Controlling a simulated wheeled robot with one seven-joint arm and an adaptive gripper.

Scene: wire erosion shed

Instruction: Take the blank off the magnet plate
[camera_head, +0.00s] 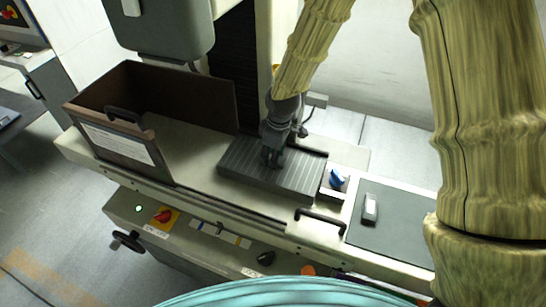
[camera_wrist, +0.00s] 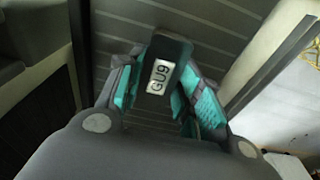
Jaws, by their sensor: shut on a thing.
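The magnet plate (camera_head: 300,178) is a dark ribbed slab on the machine bed in the head view. Its ribbed face also fills the back of the wrist view (camera_wrist: 120,22). My gripper (camera_head: 271,160) points down over the left-middle part of the plate. In the wrist view my gripper (camera_wrist: 160,95) has its teal-lined fingers shut on the blank (camera_wrist: 178,50), a dark block with a white label reading "GU9". The blank is hard to make out in the head view. I cannot tell whether it touches the plate.
A brown open-topped guard box (camera_head: 125,148) with a handle stands left of the plate. A blue knob (camera_head: 337,178) sits at the plate's right end. Further right, a dark mat (camera_head: 395,230) bears a small light-and-dark object (camera_head: 370,208). The machine column stands behind the plate.

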